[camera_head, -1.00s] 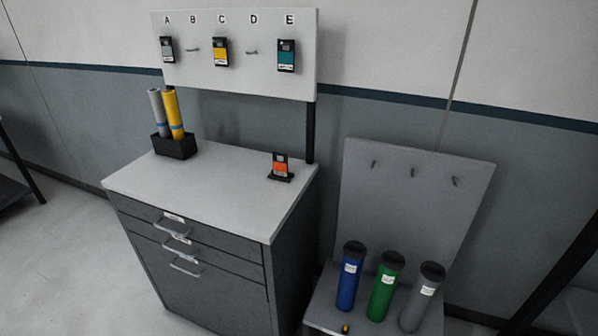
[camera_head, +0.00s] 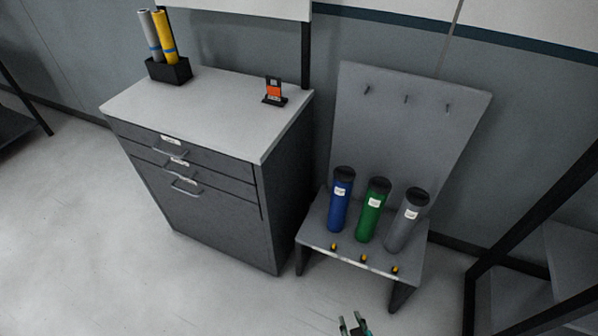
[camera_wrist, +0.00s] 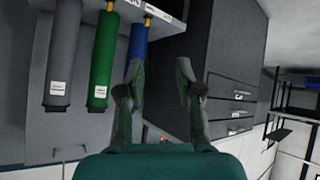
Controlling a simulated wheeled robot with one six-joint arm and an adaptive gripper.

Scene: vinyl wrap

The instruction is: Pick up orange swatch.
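The orange swatch (camera_head: 274,87) stands upright in a small black holder (camera_head: 274,100) at the right back of the grey cabinet's top. My gripper (camera_head: 355,325) shows at the bottom edge of the head view, low in front of the bench and well away from the swatch. In the wrist view my gripper (camera_wrist: 160,80) has its two fingers apart with nothing between them. A small orange spot near the right finger in the wrist view is too small to tell for sure.
The drawer cabinet (camera_head: 190,190) carries a black box (camera_head: 168,71) with grey and yellow rolls. Right of it, a bench (camera_head: 318,235) holds blue (camera_head: 340,205), green (camera_head: 372,215) and grey (camera_head: 404,228) tubes. A dark frame (camera_head: 480,270) stands at the right. Floor in front is clear.

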